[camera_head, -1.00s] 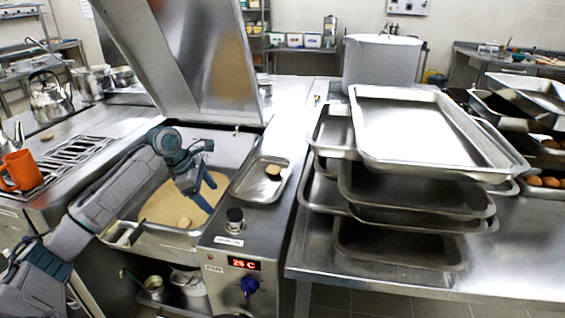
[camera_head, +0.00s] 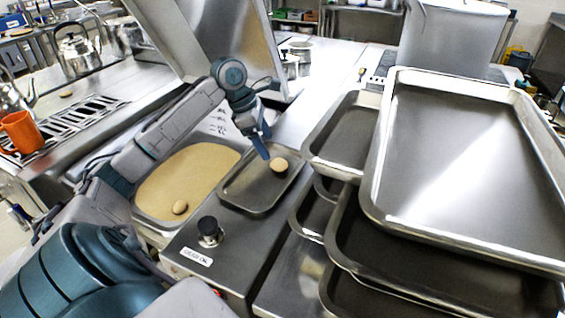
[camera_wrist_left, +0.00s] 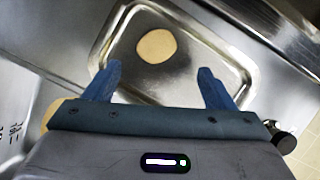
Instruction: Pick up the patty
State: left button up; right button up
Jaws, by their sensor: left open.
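A round tan patty (camera_head: 279,165) lies in a small shallow metal tray (camera_head: 262,198) beside the fryer basin. In the left wrist view the patty (camera_wrist_left: 156,46) lies flat toward the far left part of the tray (camera_wrist_left: 205,65). My left gripper (camera_head: 265,149) is just above the tray, close to the patty. In the left wrist view its two blue fingers (camera_wrist_left: 162,84) are spread apart with nothing between them, and the patty is ahead of the fingertips. A second patty (camera_head: 180,207) sits in the tan-filled basin (camera_head: 172,184). My right gripper is not seen.
Large stacked metal trays (camera_head: 440,160) fill the right side. The raised metal lid (camera_head: 215,40) stands behind my left arm. A black knob (camera_head: 209,228) stands on the panel in front of the small tray. An orange mug (camera_head: 21,133) is at far left.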

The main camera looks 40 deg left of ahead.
aim_at(277, 162)
pick_arm(q)
jog(key=x, duration=0.2)
jog(key=shift+w+f, duration=0.15)
jog(key=shift+f, duration=0.1)
jog(key=x, duration=0.3)
jog(key=shift+w+f, duration=0.1)
jog(key=shift+f, duration=0.2)
jog(key=shift+w+f, duration=0.15)
jog(key=shift+f, duration=0.35)
jog(key=c, duration=1)
jog(key=shift+c, duration=0.3)
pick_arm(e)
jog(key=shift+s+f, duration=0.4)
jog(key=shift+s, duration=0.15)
